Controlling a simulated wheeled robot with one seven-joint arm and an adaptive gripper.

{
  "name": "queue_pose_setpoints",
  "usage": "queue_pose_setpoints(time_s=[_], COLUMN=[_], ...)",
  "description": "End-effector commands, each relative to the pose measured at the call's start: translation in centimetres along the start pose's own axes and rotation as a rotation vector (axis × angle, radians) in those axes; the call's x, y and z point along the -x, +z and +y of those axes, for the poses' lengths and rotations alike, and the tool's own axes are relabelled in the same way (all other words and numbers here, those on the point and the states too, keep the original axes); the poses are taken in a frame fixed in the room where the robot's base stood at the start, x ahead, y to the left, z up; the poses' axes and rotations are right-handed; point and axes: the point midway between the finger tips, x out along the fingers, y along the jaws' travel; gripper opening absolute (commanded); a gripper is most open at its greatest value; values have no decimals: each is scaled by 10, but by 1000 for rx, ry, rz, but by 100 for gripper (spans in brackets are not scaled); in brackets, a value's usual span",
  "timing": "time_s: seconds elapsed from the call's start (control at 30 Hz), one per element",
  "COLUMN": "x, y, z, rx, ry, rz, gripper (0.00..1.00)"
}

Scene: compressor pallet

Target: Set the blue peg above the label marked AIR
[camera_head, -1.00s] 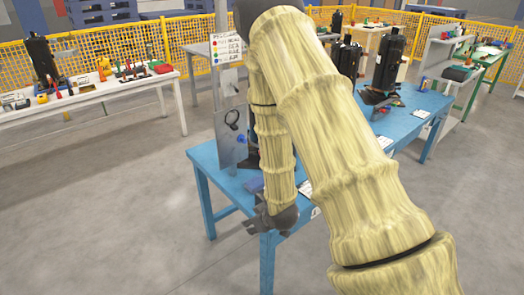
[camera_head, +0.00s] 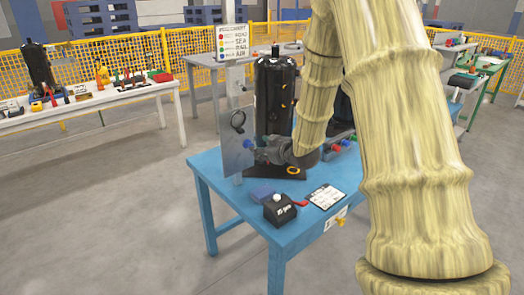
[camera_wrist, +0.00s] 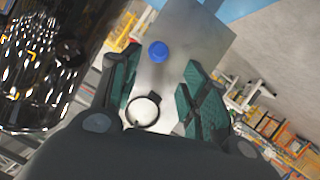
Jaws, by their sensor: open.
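The blue peg (camera_head: 247,144) sits on an upright grey metal panel (camera_head: 235,160) at the left of the blue table. In the wrist view the blue peg (camera_wrist: 158,51) shows between my two fingers, toward their tips, with no finger visibly touching it. My gripper (camera_head: 259,151) is open in front of the panel, close to the peg; it also shows in the wrist view (camera_wrist: 160,68). A white sign (camera_head: 233,42) above the panel lists coloured dots beside words, with AIR at the bottom. I cannot make out any other AIR label.
A tall black compressor (camera_head: 274,95) stands close behind my gripper. Several coloured pegs (camera_head: 345,142) are partly behind my arm.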

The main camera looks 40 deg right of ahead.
Motion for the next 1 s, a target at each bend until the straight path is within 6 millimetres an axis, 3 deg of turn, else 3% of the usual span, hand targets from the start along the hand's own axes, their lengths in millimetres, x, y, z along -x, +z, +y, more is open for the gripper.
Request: queue_pose_setpoints(time_s=[0.5,0.7,1.0], x=[-72,-84,-86], y=[0,0,0], z=[-1,-2,-2], rx=[1,0,0], ry=[-1,-2,-3], rz=[0,-1,0], gripper=[45,45,45])
